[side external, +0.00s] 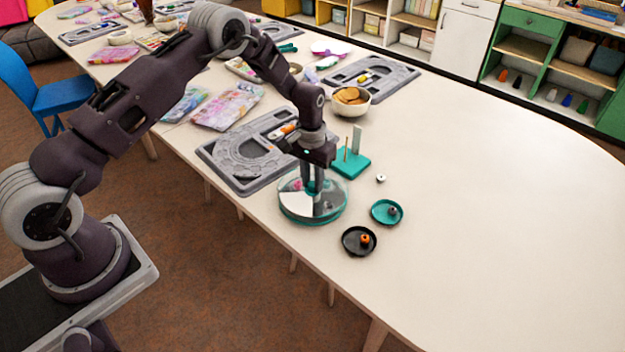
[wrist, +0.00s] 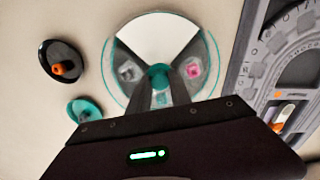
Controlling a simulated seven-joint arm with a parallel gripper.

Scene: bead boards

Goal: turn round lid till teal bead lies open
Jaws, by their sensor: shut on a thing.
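The round lid (wrist: 157,37) covers a round, teal-rimmed case, which stands near the table's front edge; the lid also shows in the side view (side external: 328,207). A pale wedge fills the far part of the lid in the wrist view, between two grey sectors. A pink bead (wrist: 194,71) shows in the right sector and a grey one (wrist: 127,72) in the left. I see no teal bead; the near part is hidden by my fingers. My gripper (wrist: 160,84) points down over the middle, shut on the teal knob (wrist: 158,70).
A teal dish (side external: 386,211) and a black dish (side external: 357,241) with an orange peg lie right of the case. A teal stand (side external: 352,165) with upright posts is close behind. A grey board (side external: 233,166) lies to the left. The table's right side is clear.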

